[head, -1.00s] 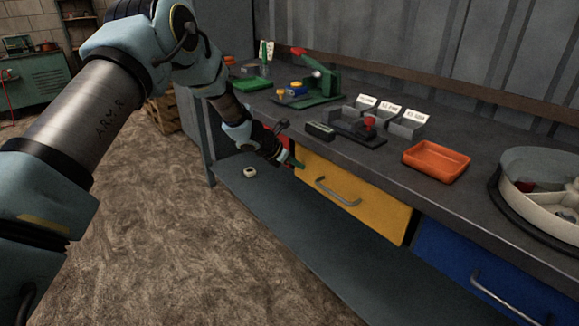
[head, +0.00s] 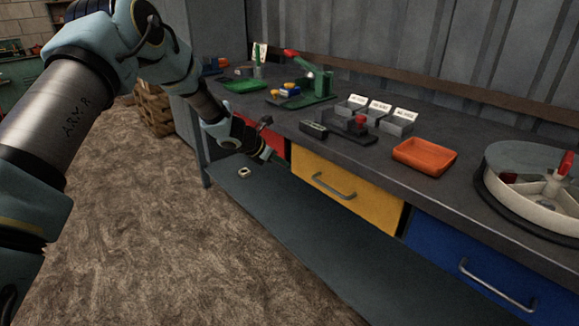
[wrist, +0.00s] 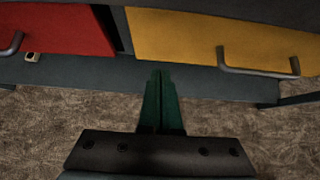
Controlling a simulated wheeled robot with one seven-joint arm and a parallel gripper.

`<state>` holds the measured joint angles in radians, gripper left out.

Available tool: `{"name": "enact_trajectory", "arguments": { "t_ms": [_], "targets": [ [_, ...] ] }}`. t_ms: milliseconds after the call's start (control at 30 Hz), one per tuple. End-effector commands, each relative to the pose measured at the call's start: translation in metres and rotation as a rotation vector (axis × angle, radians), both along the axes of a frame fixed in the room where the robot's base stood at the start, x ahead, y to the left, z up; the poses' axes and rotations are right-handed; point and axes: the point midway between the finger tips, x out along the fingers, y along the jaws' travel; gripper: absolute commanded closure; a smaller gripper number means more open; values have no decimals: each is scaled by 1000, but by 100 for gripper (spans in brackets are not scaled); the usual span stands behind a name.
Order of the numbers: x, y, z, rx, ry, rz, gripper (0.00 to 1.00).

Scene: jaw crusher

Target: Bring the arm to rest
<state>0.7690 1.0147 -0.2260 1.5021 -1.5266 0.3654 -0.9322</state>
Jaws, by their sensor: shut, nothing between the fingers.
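My gripper (head: 282,164) is at the end of my arm, in front of the bench's drawer fronts, near the border of the red drawer (head: 274,136) and the yellow drawer (head: 345,186). In the wrist view its green fingers (wrist: 160,76) are together with nothing between them. They point toward the bench, below the drawer fronts in that picture. The red drawer (wrist: 60,28) is at the left there and the yellow drawer (wrist: 220,38) at the right. Both look closed. My arm is still stretched out from the left side of the head view.
The bench top carries an orange tray (head: 424,156), a round divided tray (head: 530,190), grey labelled bins (head: 398,122), a green press (head: 318,84) and a green tray (head: 246,86). A small pale object (head: 244,172) lies on the lower shelf (head: 330,255). The floor at left is open.

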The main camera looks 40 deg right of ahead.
Motion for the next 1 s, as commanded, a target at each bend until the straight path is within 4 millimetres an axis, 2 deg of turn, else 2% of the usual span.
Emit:
{"name": "enact_trajectory", "arguments": {
  "t_ms": [100,300,500,800,867,967,1000],
  "targets": [
    [2,20,13,3,1,3,100],
    [3,46,37,4,0,1,100],
    [3,58,49,4,3,0,100],
    [5,66,53,11,-13,-10,100],
    [10,79,58,27,-51,-36,100],
    [23,121,73,78,-169,-127,100],
    [29,145,80,110,-230,-178,100]
  ]
}}
